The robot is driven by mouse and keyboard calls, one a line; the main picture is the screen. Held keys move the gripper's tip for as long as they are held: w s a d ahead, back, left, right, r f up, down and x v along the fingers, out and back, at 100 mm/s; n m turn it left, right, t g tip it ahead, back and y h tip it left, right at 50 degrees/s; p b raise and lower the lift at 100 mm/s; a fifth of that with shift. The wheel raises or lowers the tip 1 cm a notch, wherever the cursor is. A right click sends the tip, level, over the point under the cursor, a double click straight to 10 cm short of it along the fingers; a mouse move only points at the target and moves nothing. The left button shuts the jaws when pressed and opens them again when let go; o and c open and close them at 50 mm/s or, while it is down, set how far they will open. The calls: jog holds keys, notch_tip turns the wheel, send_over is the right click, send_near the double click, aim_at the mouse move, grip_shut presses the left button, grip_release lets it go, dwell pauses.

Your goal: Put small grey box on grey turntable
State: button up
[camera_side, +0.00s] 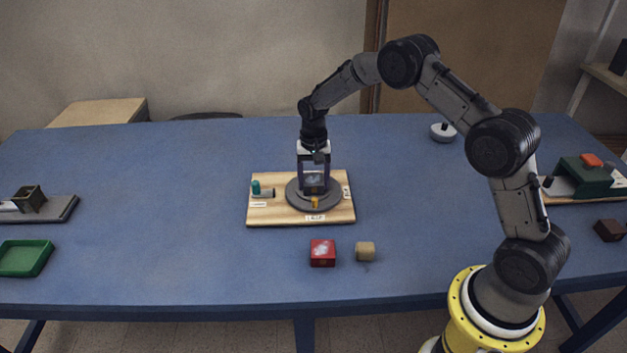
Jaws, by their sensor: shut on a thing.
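The grey turntable (298,201) is a dark round disc on a light wooden board (268,214) near the middle of the blue table.
The board also carries a teal knob (256,187). A red box (322,253) and a tan block (365,251) lie in front. A green tray (24,258) is at the left, a green device (584,175) at the right. The table between is clear.

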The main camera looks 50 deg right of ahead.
jog(key=o, duration=1.4)
jog(key=shift+f, duration=0.1)
jog(key=shift+c, duration=0.2)
notch_tip(320, 180, up, 12)
jog(key=f, duration=0.1)
notch_tip(320, 180, up, 10)
jog(key=n+t, duration=0.1)
jog(key=n, duration=0.1)
send_over(313, 180)
jog(key=s+a, duration=0.2)
jog(key=s, duration=0.4)
jog(key=s+a+r+n+t, duration=0.2)
jog(key=s+a+r, duration=0.1)
jog(key=s+r, duration=0.55)
jog(key=s+a+f+n+t, duration=0.1)
jog(key=s+n, duration=0.1)
jog(key=s, duration=0.8)
jog(key=s+a+f+n+t, duration=0.1)
jog(key=s+f+n, duration=0.1)
jog(key=s, duration=0.8)
jog(key=shift+s+a+f+n+t, duration=0.2)
jog(key=shift+s+n+t, duration=0.1)
jog(key=shift+n, duration=0.2)
